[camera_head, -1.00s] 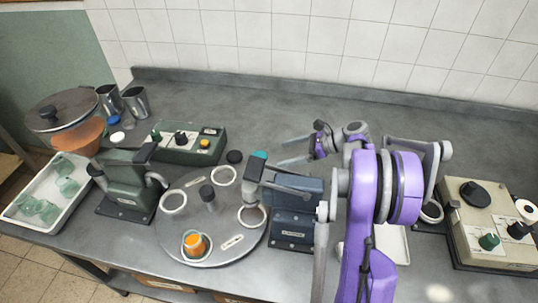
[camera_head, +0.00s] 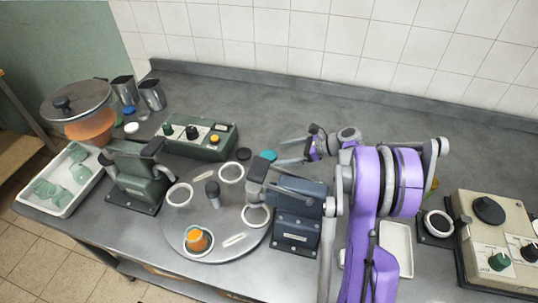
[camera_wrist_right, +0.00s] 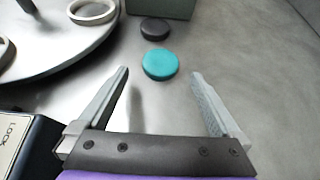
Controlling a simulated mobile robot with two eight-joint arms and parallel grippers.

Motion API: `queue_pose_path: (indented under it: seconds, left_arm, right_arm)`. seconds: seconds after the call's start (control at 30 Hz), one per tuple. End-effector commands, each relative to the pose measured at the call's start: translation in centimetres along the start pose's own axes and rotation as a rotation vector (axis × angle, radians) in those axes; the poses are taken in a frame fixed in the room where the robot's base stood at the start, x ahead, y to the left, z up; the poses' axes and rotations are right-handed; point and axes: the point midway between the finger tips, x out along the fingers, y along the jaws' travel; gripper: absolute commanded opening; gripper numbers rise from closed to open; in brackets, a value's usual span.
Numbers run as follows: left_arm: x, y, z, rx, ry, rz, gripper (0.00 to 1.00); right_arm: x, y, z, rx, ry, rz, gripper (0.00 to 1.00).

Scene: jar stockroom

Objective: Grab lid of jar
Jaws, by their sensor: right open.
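A round teal lid (camera_head: 268,156) lies flat on the grey counter, just behind the blue-grey clamp device. In the right wrist view the teal lid (camera_wrist_right: 160,64) lies just beyond the fingertips, roughly centred between them. My right gripper (camera_head: 280,152) is open and empty, its fingers pointing left at the teal lid. A black lid (camera_head: 244,154) lies just past the teal one. A small orange-topped jar (camera_head: 198,241) stands in a ring on the round turntable (camera_head: 214,217). My left gripper is not in view.
The blue-grey clamp device (camera_head: 297,215) stands close in front of my right gripper. A green control box (camera_head: 196,138) is beyond the lids. White and blue lids (camera_head: 131,127) lie near metal cups (camera_head: 152,95) at left. The counter behind is clear.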

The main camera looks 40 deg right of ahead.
Motion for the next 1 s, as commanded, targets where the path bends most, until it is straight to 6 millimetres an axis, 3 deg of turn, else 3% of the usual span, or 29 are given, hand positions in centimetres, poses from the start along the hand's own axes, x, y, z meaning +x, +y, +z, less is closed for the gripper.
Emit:
queue_pose_path:
  seconds: [0.2,0.47,0.9,1.0]
  left_arm:
    - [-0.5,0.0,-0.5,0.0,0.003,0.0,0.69]
    - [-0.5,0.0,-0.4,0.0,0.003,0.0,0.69]
    - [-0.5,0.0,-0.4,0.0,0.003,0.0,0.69]
    - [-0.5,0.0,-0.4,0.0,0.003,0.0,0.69]
  right_arm:
    - [3.3,0.0,0.4,-0.002,-0.001,0.003,1.0]
    - [3.6,0.0,0.3,-0.001,0.0,0.0,0.98]
    - [3.5,0.0,0.3,-0.001,-0.001,0.0,0.19]
    - [3.5,0.0,0.3,-0.001,-0.001,0.0,0.17]
